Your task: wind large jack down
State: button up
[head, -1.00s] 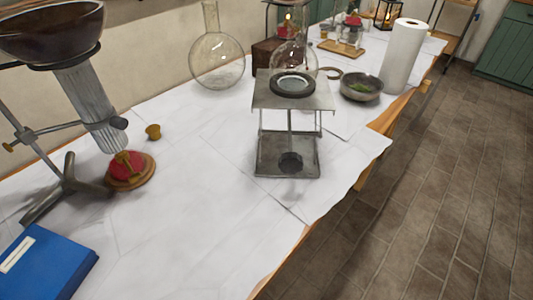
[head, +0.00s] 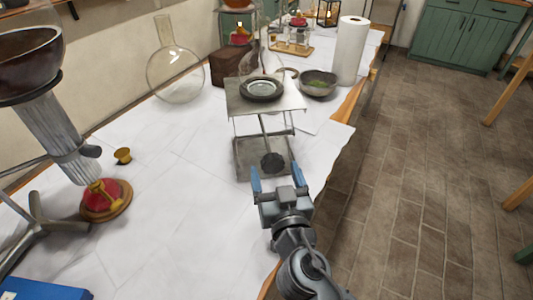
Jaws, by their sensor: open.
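The large jack (head: 240,95) stands on the white-covered table in the head view, its top plate raised well above its base plate (head: 247,146). A dark round knob (head: 273,163) shows low on its near side. A dark ring with a pale centre (head: 262,89) rests on the top plate. My gripper (head: 281,180) is open and empty, its two blue fingertips pointing toward the jack. In the picture it is just below the knob, with the knob's image between and above the fingertips. I cannot tell the exact gap in depth.
A round glass flask (head: 176,75) stands left of the jack. A bowl with green contents (head: 318,84) and a paper roll (head: 349,50) are behind right. The table's middle is clear.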

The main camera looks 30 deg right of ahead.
aim_at(271, 156)
jog(key=p+x, duration=0.1)
jog(key=x, duration=0.5)
jog(key=c, duration=1)
jog(key=shift+o, duration=0.2)
